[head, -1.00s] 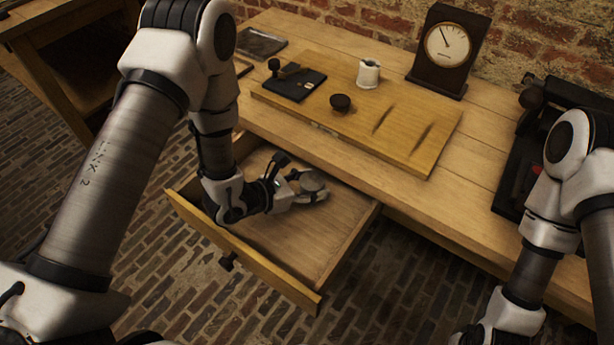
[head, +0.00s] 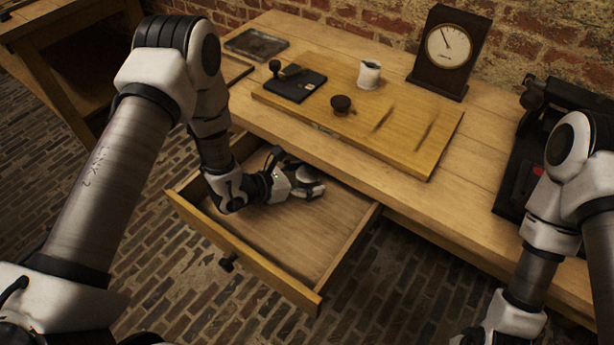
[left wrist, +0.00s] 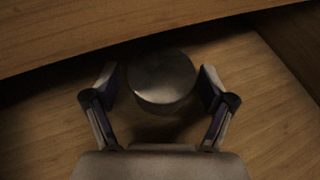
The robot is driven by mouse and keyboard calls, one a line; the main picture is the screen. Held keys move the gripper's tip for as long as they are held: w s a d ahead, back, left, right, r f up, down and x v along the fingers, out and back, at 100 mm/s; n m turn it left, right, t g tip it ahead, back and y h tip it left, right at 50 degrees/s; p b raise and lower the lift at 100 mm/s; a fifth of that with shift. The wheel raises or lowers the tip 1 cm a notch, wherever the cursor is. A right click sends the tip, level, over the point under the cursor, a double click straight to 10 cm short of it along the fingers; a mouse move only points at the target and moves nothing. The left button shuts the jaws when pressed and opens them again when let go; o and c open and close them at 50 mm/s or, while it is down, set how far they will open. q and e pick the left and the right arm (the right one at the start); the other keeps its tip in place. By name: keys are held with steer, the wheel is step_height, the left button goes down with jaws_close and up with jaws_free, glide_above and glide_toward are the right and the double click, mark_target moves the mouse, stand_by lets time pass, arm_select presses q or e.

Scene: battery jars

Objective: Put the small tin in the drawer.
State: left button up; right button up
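The small tin (left wrist: 163,78) is a round grey metal tin. In the left wrist view it stands between the two fingers of my left gripper (left wrist: 162,88), over the drawer's wooden floor. A narrow gap shows beside the tin, so the fingers look open around it. In the head view my left gripper (head: 308,185) is down inside the pulled-out drawer (head: 315,240), near its back by the table edge. The tin (head: 306,174) is partly hidden there by the fingers. Only my right arm shows at the right; its gripper is out of view.
The table (head: 470,190) overhangs the drawer's back. On it are a wooden board (head: 410,150) with a black plate (head: 295,85), a dark knob (head: 341,104) and a white jar (head: 369,75). A dial clock (head: 449,50) stands behind. The drawer's front half is clear.

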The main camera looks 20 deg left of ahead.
arm_select(q)
steer(key=shift+r, duration=0.1)
steer(key=shift+r+p, duration=0.3)
steer(key=v, duration=1)
steer(key=shift+s+a, duration=0.3)
steer(key=shift+a, duration=0.05)
steer(key=shift+s+a+r, duration=0.15)
steer(key=shift+s+a, duration=0.1)
steer(key=shift+s, duration=0.2)
